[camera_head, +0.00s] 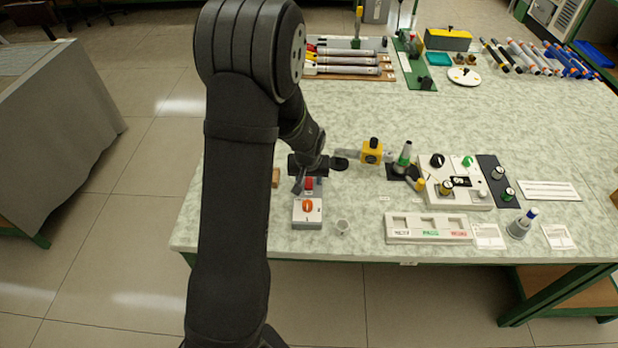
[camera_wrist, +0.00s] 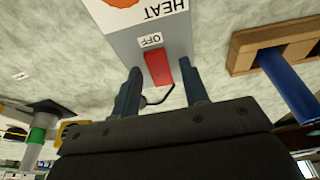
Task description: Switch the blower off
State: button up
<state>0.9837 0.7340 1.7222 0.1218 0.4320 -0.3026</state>
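A grey control box (camera_head: 307,219) stands near the front edge of the table. It carries an orange knob (camera_head: 307,204), marked HEAT in the wrist view, and a red rocker switch (camera_head: 309,183). In the wrist view the red switch (camera_wrist: 158,68) sits at the box's end beside a label reading OFF (camera_wrist: 150,40). My gripper (camera_wrist: 161,66) is open and empty, its two fingers on either side of the switch in that view. Whether they touch it, and which way the rocker is tipped, I cannot tell. In the head view my gripper (camera_head: 303,180) is close over the switch, partly hidden by my wrist.
A yellow block with a black knob (camera_head: 372,151) stands to the right, with a green-topped cone (camera_head: 403,157) beyond it. A small cup (camera_head: 342,227) is beside the box. A wooden holder (camera_wrist: 270,50) with a blue rod (camera_wrist: 288,85) shows in the wrist view.

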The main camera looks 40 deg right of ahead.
jog(key=shift+r, duration=0.1)
jog(key=v, duration=1.7)
jog(key=shift+r, duration=0.15)
jog(key=x, duration=1.7)
jog(key=shift+f, duration=0.25)
